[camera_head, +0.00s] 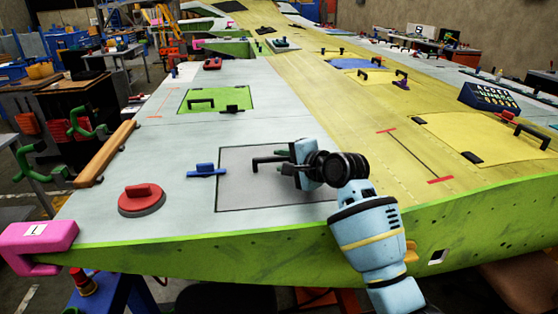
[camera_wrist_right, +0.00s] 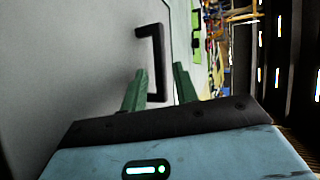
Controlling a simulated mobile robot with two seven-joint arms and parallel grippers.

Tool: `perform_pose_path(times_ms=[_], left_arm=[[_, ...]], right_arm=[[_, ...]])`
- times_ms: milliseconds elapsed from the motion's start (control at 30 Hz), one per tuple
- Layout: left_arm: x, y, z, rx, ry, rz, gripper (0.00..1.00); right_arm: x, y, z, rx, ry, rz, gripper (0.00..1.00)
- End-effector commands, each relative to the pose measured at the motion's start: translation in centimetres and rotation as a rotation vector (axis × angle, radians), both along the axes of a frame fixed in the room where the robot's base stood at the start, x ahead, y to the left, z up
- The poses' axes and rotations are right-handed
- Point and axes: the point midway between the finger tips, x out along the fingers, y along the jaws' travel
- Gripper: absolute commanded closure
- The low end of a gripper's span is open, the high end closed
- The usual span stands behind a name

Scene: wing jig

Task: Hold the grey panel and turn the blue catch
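The grey panel (camera_head: 245,195) lies in the pale wing skin, framed by a dark outline, with a black bar handle (camera_head: 268,161) near its far right part. The blue catch (camera_head: 207,170) sits at the panel's left edge, its long side pointing left-right and its right end reaching over the outline. My right gripper (camera_head: 284,160) is at the handle and covers the panel's right part. In the right wrist view its green fingers (camera_wrist_right: 160,72) are apart, with the black handle (camera_wrist_right: 157,65) appearing between them and a gap on both sides. My left gripper is not in view.
A red round knob (camera_head: 141,198) stands left of the panel, and a pink clamp (camera_head: 38,245) marked L grips the near left corner. A green panel (camera_head: 217,99) with its own handle lies farther back. A wooden strip (camera_head: 107,153) runs along the left edge.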

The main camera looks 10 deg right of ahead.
Motion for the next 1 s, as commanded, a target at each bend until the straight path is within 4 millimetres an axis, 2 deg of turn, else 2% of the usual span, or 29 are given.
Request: perform_pose_path(times_ms=[233,633,867,1000], left_arm=[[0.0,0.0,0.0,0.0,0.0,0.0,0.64],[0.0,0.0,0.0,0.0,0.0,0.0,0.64],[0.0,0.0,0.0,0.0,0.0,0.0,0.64],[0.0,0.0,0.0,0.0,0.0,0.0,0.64]], right_arm=[[1.6,1.0,-0.6,0.001,-0.001,0.0,0.7],[1.9,1.2,-0.8,0.001,-0.001,0.0,0.7],[1.9,1.1,-0.8,0.001,-0.001,0.0,1.0],[1.9,1.1,-0.7,-0.001,-0.001,-0.001,1.0]])
